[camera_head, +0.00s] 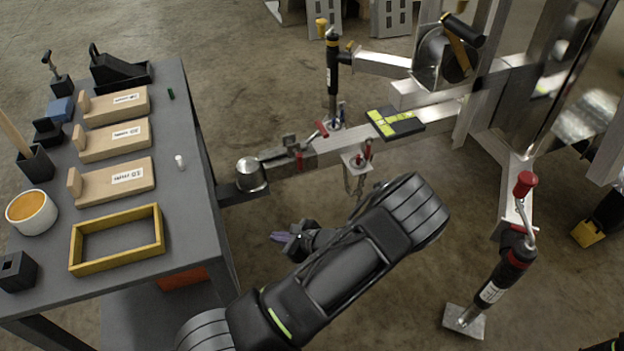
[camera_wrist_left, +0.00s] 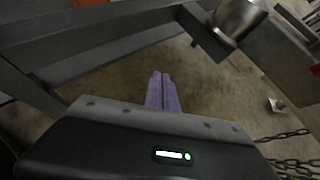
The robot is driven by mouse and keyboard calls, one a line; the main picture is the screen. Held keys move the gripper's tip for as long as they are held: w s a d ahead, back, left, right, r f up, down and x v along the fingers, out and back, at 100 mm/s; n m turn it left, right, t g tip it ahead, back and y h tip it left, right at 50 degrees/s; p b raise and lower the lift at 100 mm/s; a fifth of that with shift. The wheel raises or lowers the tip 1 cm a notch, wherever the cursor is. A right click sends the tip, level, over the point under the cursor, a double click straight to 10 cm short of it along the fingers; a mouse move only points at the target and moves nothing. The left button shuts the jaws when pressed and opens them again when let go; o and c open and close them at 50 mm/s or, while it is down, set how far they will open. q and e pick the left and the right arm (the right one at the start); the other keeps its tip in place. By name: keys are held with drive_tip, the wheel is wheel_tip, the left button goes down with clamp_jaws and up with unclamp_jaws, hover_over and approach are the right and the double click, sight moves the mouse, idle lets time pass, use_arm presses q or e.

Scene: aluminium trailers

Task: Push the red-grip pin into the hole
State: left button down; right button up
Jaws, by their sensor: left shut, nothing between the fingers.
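Several small red-gripped parts sit on the trailer's aluminium drawbar (camera_head: 340,143) in the head view. One red lever (camera_head: 321,129) is beside the coupler, and a red-handled part (camera_head: 367,150) stands at the bracket with the hanging chain. I cannot tell for certain which is the pin, and no hole shows clearly. My left gripper (camera_head: 283,237) is shut and empty, below and in front of the drawbar, apart from it. Its purple fingers are together in the left wrist view (camera_wrist_left: 162,92). My right gripper is not in view.
A dark workbench (camera_head: 190,235) with wooden blocks, a yellow frame (camera_head: 115,240) and a cup stands at left. The silver coupling (camera_head: 250,174) is by the bench edge; it also shows in the wrist view (camera_wrist_left: 237,18). A red-knobbed jack (camera_head: 500,265) stands at right. Open floor lies between.

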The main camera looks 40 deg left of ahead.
use_arm(q)
drive_tip(key=d+f+n+h, duration=0.3)
drive_tip(key=d+f+h, duration=0.1)
drive_tip(key=d+f, duration=0.15)
drive_tip(key=w+d+n+t+h+b, duration=0.1)
drive_tip(key=w+d+n+t+h, duration=0.3)
drive_tip(key=w+d, duration=0.45)
drive_tip(key=w+a+r+n+t+y+b, duration=0.1)
drive_tip(key=w+a+r+n+t+y, duration=0.25)
drive_tip(key=r, duration=0.25)
drive_tip(key=w+a+r+n+t+y, duration=0.2)
drive_tip(key=w+r+t, duration=0.1)
drive_tip(key=w+r, duration=0.15)
drive_tip(key=s+a+r+n+y, duration=0.2)
drive_tip(key=r+y, duration=0.1)
drive_tip(key=r, duration=0.2)
drive_tip(key=s+a+r+n+y, duration=0.2)
drive_tip(key=a+r+y, duration=0.1)
drive_tip(key=r, duration=0.2)
drive_tip(key=shift+s+a+r+b, duration=0.25)
drive_tip(key=shift+r+b, duration=0.1)
